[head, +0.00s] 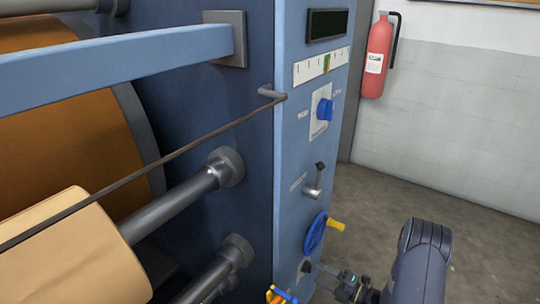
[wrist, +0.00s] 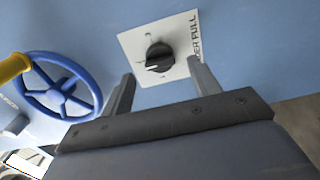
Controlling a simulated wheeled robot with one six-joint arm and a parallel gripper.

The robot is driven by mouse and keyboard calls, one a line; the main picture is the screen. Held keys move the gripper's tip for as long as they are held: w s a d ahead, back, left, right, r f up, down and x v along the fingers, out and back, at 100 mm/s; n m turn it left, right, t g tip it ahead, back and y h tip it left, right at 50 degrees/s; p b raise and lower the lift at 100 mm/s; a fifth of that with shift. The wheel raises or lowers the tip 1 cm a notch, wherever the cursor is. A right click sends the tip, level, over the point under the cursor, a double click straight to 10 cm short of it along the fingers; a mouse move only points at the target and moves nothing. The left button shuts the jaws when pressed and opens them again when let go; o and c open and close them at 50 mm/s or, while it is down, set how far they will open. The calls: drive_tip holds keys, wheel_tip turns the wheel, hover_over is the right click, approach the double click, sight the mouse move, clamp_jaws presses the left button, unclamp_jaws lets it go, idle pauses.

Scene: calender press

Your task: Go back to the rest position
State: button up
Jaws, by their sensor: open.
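My gripper (wrist: 161,70) is open in the wrist view, with its two fingers apart. A black knob (wrist: 160,57) on a white plate shows between and just beyond the fingertips, and nothing is held. In the head view my gripper (head: 328,276) is at the bottom, low beside the blue machine panel (head: 297,150). The black knob (head: 307,267) shows there just left of the gripper. The exact gap between fingertips and knob is hard to tell.
A blue handwheel (head: 315,234) with a yellow handle (head: 336,226) is just above my gripper. A lever (head: 314,182) and a blue knob (head: 325,109) are higher on the panel. Rollers lie left. Open floor (head: 480,255) is right; a fire extinguisher (head: 377,62) hangs behind.

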sight(311, 269)
drive_tip(key=x, duration=0.3)
drive_tip(key=shift+w+a, duration=0.1)
drive_tip(key=shift+a, duration=0.1)
idle(0.3)
